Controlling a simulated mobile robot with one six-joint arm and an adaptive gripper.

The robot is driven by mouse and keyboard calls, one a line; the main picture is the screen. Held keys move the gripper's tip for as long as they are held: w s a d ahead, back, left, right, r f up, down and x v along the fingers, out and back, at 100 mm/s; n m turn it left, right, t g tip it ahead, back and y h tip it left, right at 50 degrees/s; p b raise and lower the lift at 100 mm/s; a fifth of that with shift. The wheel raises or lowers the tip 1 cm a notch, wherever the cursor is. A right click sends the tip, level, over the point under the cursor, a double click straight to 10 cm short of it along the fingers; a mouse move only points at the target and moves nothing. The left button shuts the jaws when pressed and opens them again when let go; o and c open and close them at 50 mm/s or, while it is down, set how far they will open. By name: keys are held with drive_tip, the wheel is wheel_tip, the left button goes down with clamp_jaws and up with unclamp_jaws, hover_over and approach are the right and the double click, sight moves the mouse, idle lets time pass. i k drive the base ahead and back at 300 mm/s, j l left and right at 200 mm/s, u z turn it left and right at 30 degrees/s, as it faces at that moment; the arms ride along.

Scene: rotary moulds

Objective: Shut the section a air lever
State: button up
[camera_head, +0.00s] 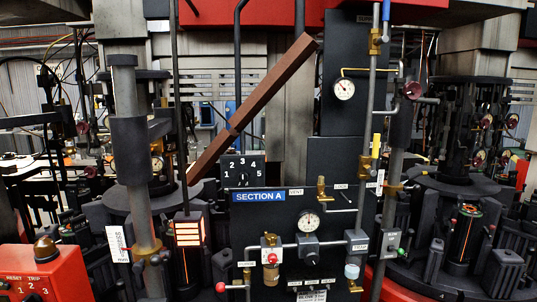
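The section A panel (330,160) stands in the middle of the view, dark, with a blue "SECTION A" sign (258,196). A vertical pipe on its right side carries a valve with a yellow lever (376,145) and, higher up, a valve with a blue lever (386,10). Both levers stand upright, in line with the pipe. A lower horizontal pipe has a small red knob (220,287) at its left end. I cannot tell which handle is the air lever; the small labels are too blurred to read surely. My gripper is not in view.
Gauges (344,88) (308,221) and a numbered dial box (243,171) sit on the panel. A brown diagonal bar (265,90) crosses left of it. A red reset/trip box (45,275) is at lower left. Dark mould machinery (465,190) crowds both sides.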

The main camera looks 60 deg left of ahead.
sight(375, 154)
drive_tip(key=j+u, duration=0.45)
drive_tip(key=i+j+u, duration=0.2)
drive_tip(key=u, duration=0.2)
drive_tip(key=i+j+u, duration=0.2)
drive_tip(key=j+u, duration=0.25)
drive_tip(key=u, duration=0.15)
